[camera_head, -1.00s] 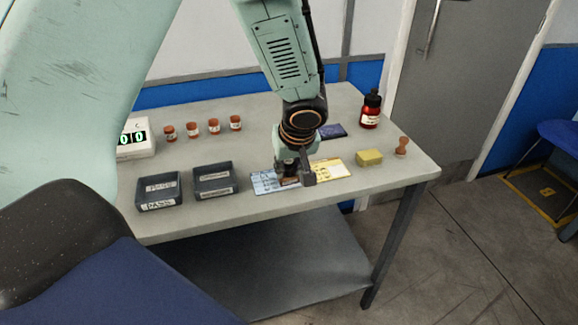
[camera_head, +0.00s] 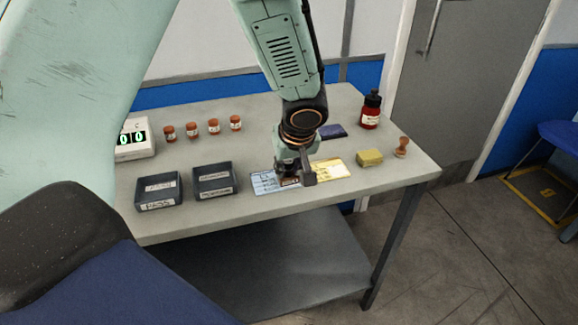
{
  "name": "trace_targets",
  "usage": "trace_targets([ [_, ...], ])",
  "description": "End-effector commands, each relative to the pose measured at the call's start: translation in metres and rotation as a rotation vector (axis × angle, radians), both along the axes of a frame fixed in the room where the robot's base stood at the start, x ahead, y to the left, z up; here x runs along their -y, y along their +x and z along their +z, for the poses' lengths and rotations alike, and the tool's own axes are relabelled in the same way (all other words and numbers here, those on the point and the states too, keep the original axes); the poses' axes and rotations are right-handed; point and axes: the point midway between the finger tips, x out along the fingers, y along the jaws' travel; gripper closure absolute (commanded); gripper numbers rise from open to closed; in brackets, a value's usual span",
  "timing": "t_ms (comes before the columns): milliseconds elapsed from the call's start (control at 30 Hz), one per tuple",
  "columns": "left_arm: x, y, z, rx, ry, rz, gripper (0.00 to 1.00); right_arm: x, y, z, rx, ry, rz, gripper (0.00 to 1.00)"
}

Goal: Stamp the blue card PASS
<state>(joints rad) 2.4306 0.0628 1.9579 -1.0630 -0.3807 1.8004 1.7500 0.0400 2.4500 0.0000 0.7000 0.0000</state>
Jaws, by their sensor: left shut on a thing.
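The blue card (camera_head: 264,183) lies flat near the front edge of the bench, left of a yellow card (camera_head: 334,169). My left gripper (camera_head: 295,181) points down over the right part of the blue card, shut on a small brown stamp (camera_head: 290,182) that it mostly hides. I cannot tell whether the stamp touches the card. A dark blue ink pad (camera_head: 332,131) lies behind the gripper. Two dark trays stand to the left, a PASS tray (camera_head: 158,204) and another tray (camera_head: 214,192). My right gripper is not in view.
A second stamp (camera_head: 401,147) stands at the right end beside a yellow sponge (camera_head: 369,157). A red bottle (camera_head: 371,110) stands behind them. Several brown jars (camera_head: 214,127) and a white digital meter (camera_head: 136,141) are at the back left. The bench (camera_head: 240,207) is bare along its front edge.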

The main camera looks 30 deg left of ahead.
Motion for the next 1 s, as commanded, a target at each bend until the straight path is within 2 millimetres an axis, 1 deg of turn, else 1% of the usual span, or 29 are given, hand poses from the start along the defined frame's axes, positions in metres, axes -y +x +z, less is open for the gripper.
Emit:
trace_targets([
  [33,0.0,-0.002,-0.002,-0.006,-0.001,0.001,0.95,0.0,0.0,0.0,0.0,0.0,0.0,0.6],
  [367,0.0,-0.002,-0.002,-0.006,-0.001,0.001,0.95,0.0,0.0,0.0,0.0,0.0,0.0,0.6],
  [1000,0.0,-0.001,0.043,-0.002,-0.001,0.0,0.95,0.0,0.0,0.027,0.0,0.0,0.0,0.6],
])
